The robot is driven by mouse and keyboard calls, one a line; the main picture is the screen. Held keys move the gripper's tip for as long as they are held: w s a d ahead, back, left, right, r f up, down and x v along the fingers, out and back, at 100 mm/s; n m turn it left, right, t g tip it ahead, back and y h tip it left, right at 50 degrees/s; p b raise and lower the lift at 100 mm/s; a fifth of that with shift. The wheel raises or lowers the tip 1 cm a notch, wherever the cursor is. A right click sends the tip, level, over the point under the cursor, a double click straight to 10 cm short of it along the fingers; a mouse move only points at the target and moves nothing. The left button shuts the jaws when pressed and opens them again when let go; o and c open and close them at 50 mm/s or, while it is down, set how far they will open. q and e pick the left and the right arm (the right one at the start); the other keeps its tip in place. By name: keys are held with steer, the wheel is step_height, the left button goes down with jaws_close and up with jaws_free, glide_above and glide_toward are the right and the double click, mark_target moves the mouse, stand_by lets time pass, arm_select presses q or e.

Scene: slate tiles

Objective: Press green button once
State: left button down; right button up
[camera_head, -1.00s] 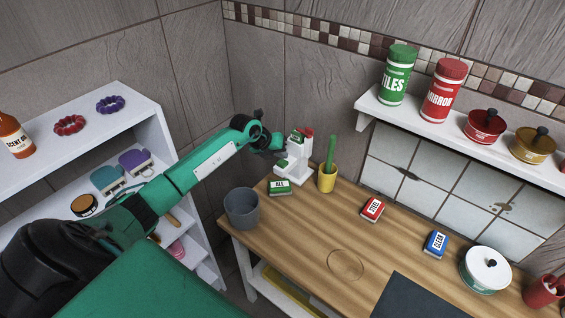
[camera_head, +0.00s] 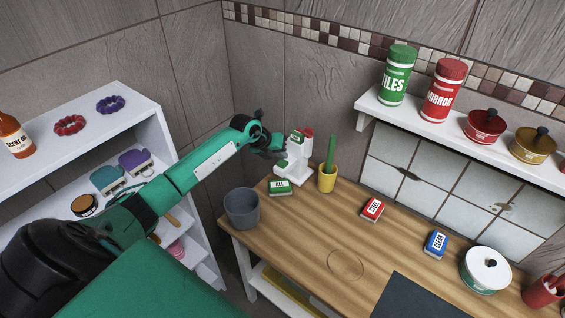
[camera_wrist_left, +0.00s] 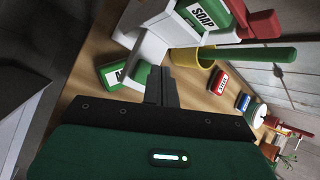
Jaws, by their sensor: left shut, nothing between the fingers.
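A white device (camera_head: 296,172) stands at the back left corner of the wooden table, with a box labelled SOAP (camera_wrist_left: 205,22) and a red part on it. A green button (camera_head: 281,163) sits low on its left side; it also shows in the left wrist view (camera_wrist_left: 141,75), partly hidden behind the fingers. My left gripper (camera_head: 280,152) is shut and empty, just above the button. In the left wrist view its fingertips (camera_wrist_left: 160,72) overlap the button's edge; I cannot tell whether they touch it. My right gripper is not in view.
A green-white box (camera_head: 280,188) lies in front of the device. A grey cup (camera_head: 242,208) stands at the table's left corner. A yellow cup (camera_head: 327,180) with a green stick stands right of the device. Red (camera_head: 372,208) and blue (camera_head: 435,243) boxes lie further right.

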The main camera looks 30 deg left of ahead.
arm_select(q)
steer(key=shift+f, duration=0.15)
steer(key=shift+f+b, duration=0.3)
steer(key=shift+b, duration=0.05)
steer(key=shift+f+b, duration=0.4)
steer(key=shift+f, duration=0.15)
stand_by(0.9)
steer(key=shift+r, duration=0.1)
steer(key=shift+r+p, duration=0.7)
steer(key=shift+r, duration=0.2)
steer(key=shift+r, duration=0.1)
